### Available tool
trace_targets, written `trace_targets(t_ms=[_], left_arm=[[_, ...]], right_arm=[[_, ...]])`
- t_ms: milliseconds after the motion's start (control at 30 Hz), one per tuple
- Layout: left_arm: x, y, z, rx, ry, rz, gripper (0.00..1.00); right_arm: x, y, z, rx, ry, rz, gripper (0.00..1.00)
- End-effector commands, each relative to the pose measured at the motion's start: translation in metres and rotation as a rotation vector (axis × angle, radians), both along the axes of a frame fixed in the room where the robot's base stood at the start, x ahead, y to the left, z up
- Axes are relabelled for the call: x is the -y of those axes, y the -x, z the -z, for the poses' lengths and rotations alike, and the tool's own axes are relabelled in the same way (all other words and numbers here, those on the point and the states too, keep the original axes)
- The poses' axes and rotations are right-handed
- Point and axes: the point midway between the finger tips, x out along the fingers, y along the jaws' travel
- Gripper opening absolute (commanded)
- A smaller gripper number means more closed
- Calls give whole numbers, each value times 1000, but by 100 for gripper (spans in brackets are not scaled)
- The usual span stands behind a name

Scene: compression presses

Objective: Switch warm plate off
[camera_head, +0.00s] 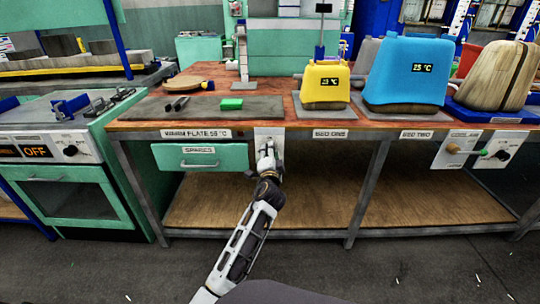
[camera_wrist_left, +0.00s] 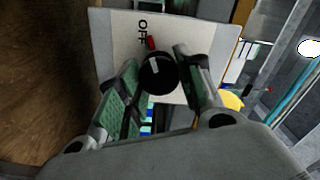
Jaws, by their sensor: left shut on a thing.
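The warm plate (camera_head: 197,111) is a flat dark grey slab on the wooden bench, with a green block (camera_head: 231,103) on it. A label below reads WARM PLATE with a blurred temperature. Its pale switch panel (camera_head: 269,133) is on the bench front, partly hidden by my left gripper (camera_head: 267,160). In the left wrist view, the panel (camera_wrist_left: 120,45) shows the word OFF and a red mark beside a round black knob (camera_wrist_left: 157,76). The knob has a short white line; its exact setting is unclear. My left gripper (camera_wrist_left: 160,88) is shut on the knob, one finger on each side.
A SPARES drawer (camera_head: 200,156) is left of the panel. A yellow press (camera_head: 326,83) and a blue press (camera_head: 407,72) stand right on the bench. Another knob panel (camera_head: 468,149) is at far right. An oven (camera_head: 72,190) reading OFF stands left.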

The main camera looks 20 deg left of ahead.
Motion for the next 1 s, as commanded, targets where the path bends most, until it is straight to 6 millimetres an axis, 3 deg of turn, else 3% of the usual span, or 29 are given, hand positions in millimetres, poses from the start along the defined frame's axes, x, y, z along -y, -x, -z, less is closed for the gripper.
trace_targets(t_ms=[333,367,533,1000], left_arm=[[-1,0,2,-3,4,-2,12],[-1,0,2,-3,4,-2,37],[-1,0,2,-2,3,-2,58],[0,0,-5,1,4,-1,58]], right_arm=[[0,0,0,0,1,-1,40],[0,0,0,0,1,-1,40],[0,0,0,-1,1,-1,40],[-1,1,1,-4,-1,0,40]])
